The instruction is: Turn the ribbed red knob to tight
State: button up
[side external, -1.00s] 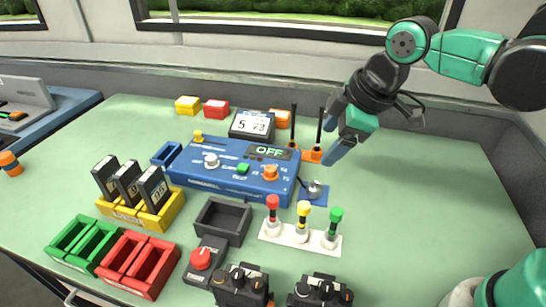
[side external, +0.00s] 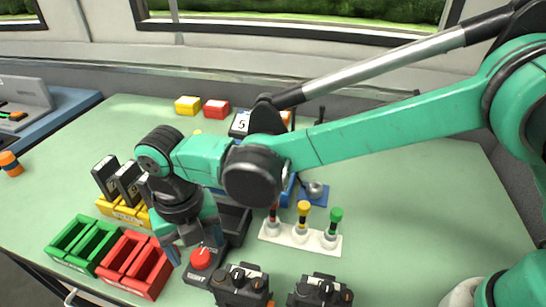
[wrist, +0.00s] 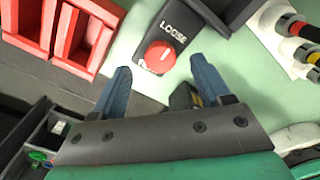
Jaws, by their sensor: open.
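The red knob (side external: 201,258) sits on a dark grey box (side external: 196,275) near the front of the bench. In the wrist view the knob (wrist: 160,57) is round, with the word LOOSE on the box above it. A second label at its lower left is partly covered. I cannot tell which way the knob points. My gripper (side external: 193,246) is open and empty, pointing down just by the knob. In the wrist view its two blue fingers (wrist: 160,70) lie left and right of the knob, with gaps showing. I cannot tell how high the fingertips are.
Red bins (side external: 128,262) stand close on the left, and a dark tray (side external: 236,218) lies behind. Black control boxes (side external: 240,287) stand close on the right. A white plate (side external: 290,240) carries red, yellow and green-topped posts. My arm hides most of the blue panel.

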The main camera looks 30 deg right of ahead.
aim_at(201, 259)
jog(key=shift+f, duration=1.1)
grip_shut()
